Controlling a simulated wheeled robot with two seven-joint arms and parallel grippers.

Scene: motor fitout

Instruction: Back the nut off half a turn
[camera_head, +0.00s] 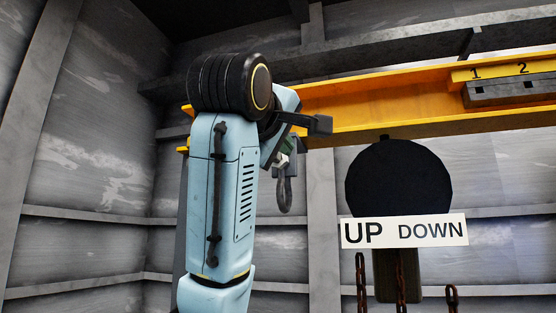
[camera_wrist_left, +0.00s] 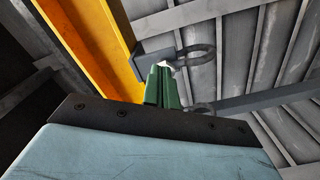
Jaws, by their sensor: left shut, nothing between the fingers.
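I cannot make out the nut in either view. My left gripper (camera_head: 288,147) is raised beside the yellow beam, mostly hidden behind my light blue arm and black wrist joint. In the left wrist view its green fingers (camera_wrist_left: 164,82) are together with nothing between them. I cannot tell whether the fingers touch anything. My right gripper is not in view.
The yellow beam (camera_head: 380,103) runs across behind my arm and carries a grey block (camera_head: 510,91) marked 1 and 2. A black disc (camera_head: 399,177), an UP DOWN sign (camera_head: 404,231) and rusty chains (camera_head: 400,275) hang at the right. Grey panelled walls (camera_head: 90,170) stand behind.

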